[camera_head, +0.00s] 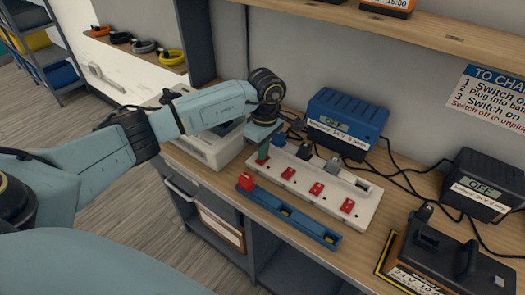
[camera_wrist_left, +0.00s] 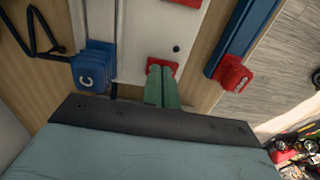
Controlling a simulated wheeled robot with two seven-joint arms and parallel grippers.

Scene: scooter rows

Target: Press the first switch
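A white power strip (camera_head: 325,197) lies on the bench with a row of red switches, one of them the red switch (camera_head: 288,173). My left gripper (camera_head: 262,158) points down at the strip's left end, over the first switch. In the left wrist view its two green fingers (camera_wrist_left: 162,87) are side by side with nothing between them. Their tips are at the first switch (camera_wrist_left: 162,63), covering part of it. I cannot tell whether they touch it or whether it is pressed. My right gripper is not in view.
A blue bar with a red end (camera_head: 290,215) lies in front of the strip. A blue charger (camera_head: 345,122) reading OFF stands behind, a black charger (camera_head: 485,185) at right. Plugs and cables crowd the strip's back. A black device (camera_head: 440,255) sits front right.

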